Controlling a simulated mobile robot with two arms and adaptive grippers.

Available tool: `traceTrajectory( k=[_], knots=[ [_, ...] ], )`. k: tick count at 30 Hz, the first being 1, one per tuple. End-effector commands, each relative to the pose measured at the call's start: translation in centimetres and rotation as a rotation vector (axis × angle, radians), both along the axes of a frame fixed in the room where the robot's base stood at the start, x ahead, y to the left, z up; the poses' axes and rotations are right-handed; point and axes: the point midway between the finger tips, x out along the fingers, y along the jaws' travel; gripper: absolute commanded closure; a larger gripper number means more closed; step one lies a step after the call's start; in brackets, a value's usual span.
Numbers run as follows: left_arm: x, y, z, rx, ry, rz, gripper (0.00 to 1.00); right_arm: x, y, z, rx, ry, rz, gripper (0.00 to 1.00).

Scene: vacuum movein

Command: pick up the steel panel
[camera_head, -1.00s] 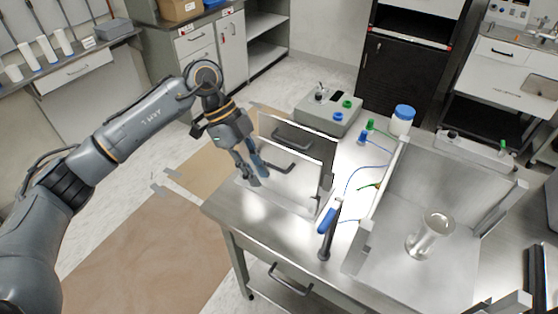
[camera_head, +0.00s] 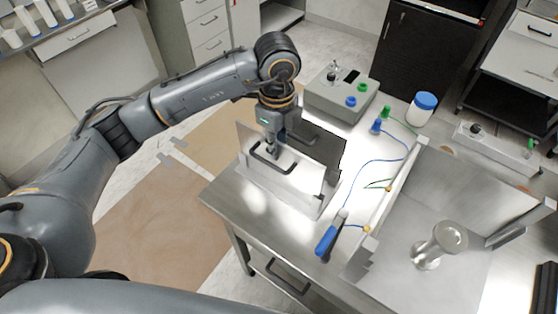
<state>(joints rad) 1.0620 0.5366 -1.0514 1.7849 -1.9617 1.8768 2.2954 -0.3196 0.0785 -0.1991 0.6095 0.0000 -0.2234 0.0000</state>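The steel panel (camera_head: 297,173) is a bright upright sheet with a black bar handle (camera_head: 272,166) on its face. It stands in a low metal holder on the steel table, in the middle of the head view. A second upright plate (camera_head: 325,146) stands behind it. My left gripper (camera_head: 272,152) points down at the top of the handle. Its fingertips overlap the handle in the picture; I cannot tell whether they touch or grip it. My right gripper is not in view.
A grey control box (camera_head: 341,98) with coloured knobs stands behind the panel. A blue-handled tool (camera_head: 327,240) lies to the right. A metal tray (camera_head: 400,285) holds a shiny flanged part (camera_head: 438,246). A blue-lidded jar (camera_head: 421,108) and cables are nearby. The table's front left corner is clear.

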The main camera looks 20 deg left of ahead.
Motion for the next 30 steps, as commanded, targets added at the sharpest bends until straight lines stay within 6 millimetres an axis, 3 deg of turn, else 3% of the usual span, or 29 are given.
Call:
traceTrajectory(
  k=[5, 11, 15, 22, 25, 30],
  knots=[
    [0.0, -0.1, -1.1, 0.000, 0.003, 0.000, 0.81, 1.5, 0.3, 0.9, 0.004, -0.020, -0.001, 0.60],
    [0.0, -0.3, -4.2, 0.000, 0.004, 0.001, 0.81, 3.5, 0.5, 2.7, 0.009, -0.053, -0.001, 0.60],
    [0.1, -0.3, -5.4, -0.001, 0.001, 0.001, 0.81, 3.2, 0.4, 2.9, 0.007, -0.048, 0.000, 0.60],
    [0.1, -0.3, -5.7, 0.000, 0.000, 0.000, 0.81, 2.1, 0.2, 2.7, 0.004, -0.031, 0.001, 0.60],
    [0.1, -0.3, -5.6, 0.000, 0.000, 0.000, 1.00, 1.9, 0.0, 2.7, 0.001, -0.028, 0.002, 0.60],
    [0.1, -0.3, -5.6, -0.001, -0.001, 0.000, 1.00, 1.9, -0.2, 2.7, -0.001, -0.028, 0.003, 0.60]
  ],
)
